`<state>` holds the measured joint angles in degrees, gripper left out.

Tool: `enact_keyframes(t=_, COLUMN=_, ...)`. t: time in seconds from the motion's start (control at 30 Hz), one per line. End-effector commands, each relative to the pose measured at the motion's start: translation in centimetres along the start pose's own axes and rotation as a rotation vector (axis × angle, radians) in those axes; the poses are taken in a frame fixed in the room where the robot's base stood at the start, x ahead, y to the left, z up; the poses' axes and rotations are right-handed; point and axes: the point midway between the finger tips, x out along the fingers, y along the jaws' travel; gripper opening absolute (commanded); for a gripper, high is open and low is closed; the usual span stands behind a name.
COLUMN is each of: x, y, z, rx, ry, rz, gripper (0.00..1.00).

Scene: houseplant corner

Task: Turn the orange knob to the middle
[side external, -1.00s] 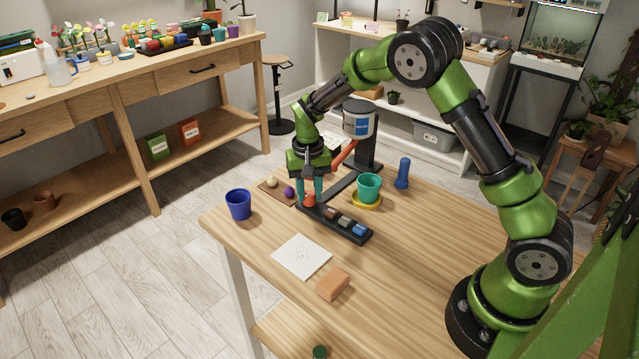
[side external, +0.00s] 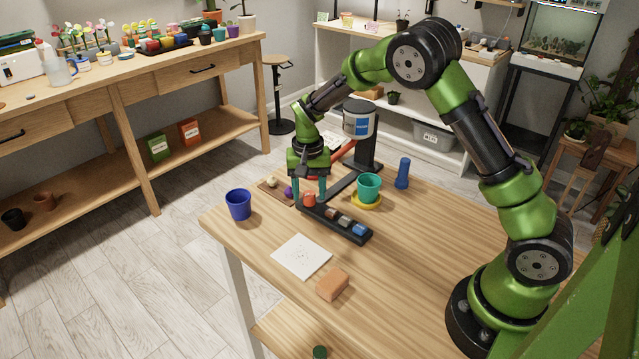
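The orange knob (side external: 309,199) stands at the far-left end of a black strip (side external: 318,216) on the wooden table. My gripper (side external: 309,192) points down at the knob. Its two teal fingers stand apart, one on each side of the knob, and seem to leave small gaps to it. The knob's pointer or marking is too small to tell. Brown, grey and blue pieces (side external: 360,229) sit along the rest of the strip.
A black stand with a white canister (side external: 360,118) and a red arm rises close behind my gripper. A teal pot (side external: 369,187) on a yellow saucer (side external: 367,204), a blue cup (side external: 238,204) and a purple ball (side external: 289,191) are nearby. The table's front right is clear.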

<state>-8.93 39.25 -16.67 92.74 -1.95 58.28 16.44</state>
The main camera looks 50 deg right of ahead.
Motion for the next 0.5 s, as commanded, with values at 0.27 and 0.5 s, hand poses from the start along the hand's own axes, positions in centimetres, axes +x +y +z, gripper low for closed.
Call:
enact_keyframes(t=0.27, x=0.0, y=0.0, z=0.1, rx=0.000, ry=-0.002, rz=0.001, gripper=0.58)
enact_keyframes(t=0.5, x=-2.2, y=-0.1, z=0.0, rx=-0.001, ry=0.002, rz=-0.003, gripper=0.58)
